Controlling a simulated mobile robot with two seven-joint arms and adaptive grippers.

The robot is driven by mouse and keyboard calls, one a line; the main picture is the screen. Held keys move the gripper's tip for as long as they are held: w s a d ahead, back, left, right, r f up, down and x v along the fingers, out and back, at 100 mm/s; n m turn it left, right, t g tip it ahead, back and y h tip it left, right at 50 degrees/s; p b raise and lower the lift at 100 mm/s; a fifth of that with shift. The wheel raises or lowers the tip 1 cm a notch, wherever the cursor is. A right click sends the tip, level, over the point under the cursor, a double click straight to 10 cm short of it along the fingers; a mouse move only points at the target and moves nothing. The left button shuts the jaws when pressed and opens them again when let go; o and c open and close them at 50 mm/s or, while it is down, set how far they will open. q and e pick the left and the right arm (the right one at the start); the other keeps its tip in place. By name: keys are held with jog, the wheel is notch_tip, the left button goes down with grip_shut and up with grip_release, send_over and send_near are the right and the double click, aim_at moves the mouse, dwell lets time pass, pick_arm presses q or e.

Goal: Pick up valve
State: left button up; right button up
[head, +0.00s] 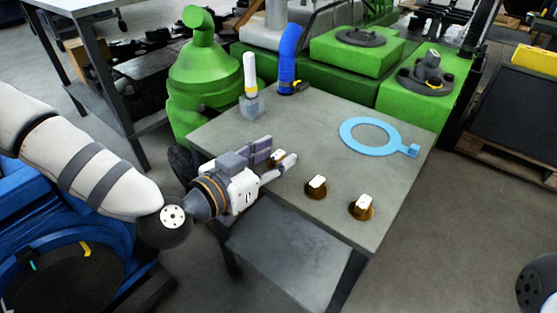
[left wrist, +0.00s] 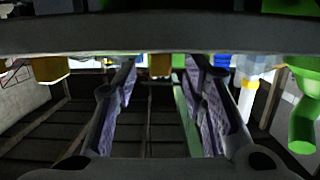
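Three small brown pieces with white tops stand on the grey table (head: 310,120); they may be the valves, but I cannot tell for sure. One (head: 317,186) is near the middle front, one (head: 362,208) is further right, and one (head: 274,158) shows between the fingers of my left gripper (head: 283,157). That gripper is open over the table's left front edge, its fingers apart. In the left wrist view, the purple-padded fingers (left wrist: 160,95) are spread, with a brown piece (left wrist: 160,65) beyond them in the gap; I see no contact. My right gripper is not in view.
A light blue ring (head: 348,134) lies at the table's right. A grey block with a white cylinder (head: 250,85) and a blue curved tube (head: 290,60) stand at its back left. Green machinery (head: 205,85) borders the table behind. The table's centre is clear.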

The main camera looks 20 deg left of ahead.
pick_arm(q)
jog(key=shift+w, duration=0.15)
grip_shut()
